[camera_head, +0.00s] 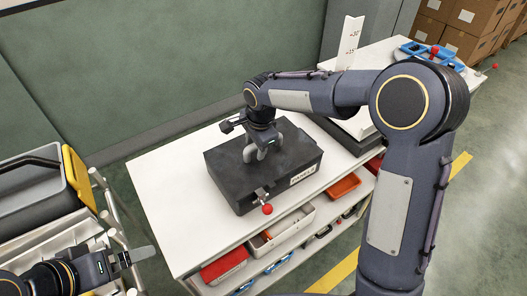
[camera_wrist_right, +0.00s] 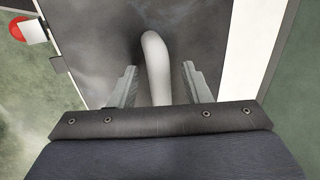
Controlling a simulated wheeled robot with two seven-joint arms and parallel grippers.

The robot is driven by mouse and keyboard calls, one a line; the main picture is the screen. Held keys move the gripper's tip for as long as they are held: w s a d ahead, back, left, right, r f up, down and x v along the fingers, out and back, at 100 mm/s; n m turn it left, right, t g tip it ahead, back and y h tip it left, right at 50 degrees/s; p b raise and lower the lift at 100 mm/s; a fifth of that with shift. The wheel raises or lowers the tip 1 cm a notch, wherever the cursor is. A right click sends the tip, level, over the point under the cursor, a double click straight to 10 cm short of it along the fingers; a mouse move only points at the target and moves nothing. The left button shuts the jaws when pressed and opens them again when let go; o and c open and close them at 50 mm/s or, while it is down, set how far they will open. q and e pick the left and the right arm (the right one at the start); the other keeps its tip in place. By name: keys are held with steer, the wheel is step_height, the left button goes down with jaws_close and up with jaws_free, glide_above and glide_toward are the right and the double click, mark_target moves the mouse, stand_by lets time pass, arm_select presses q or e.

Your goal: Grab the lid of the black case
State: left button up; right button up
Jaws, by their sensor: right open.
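The black case (camera_head: 262,181) sits shut on the white table top, with a labelled front side. A curved grey handle (camera_head: 280,140) stands on its lid (camera_head: 225,165). My right gripper (camera_head: 262,143) points down at the handle. In the right wrist view, the open fingers of this gripper (camera_wrist_right: 157,85) are on either side of the handle (camera_wrist_right: 155,55), with gaps visible between.
The white table (camera_head: 165,190) has free room left of the case. Dark equipment (camera_head: 345,133) stands close to its right. Bins, including an orange one (camera_head: 343,186), sit on the shelf below. A yellow-and-black container (camera_head: 78,178) is at the left.

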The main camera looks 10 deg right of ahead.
steer(key=shift+f, duration=0.25)
jaws_close()
steer(key=shift+r, duration=0.15)
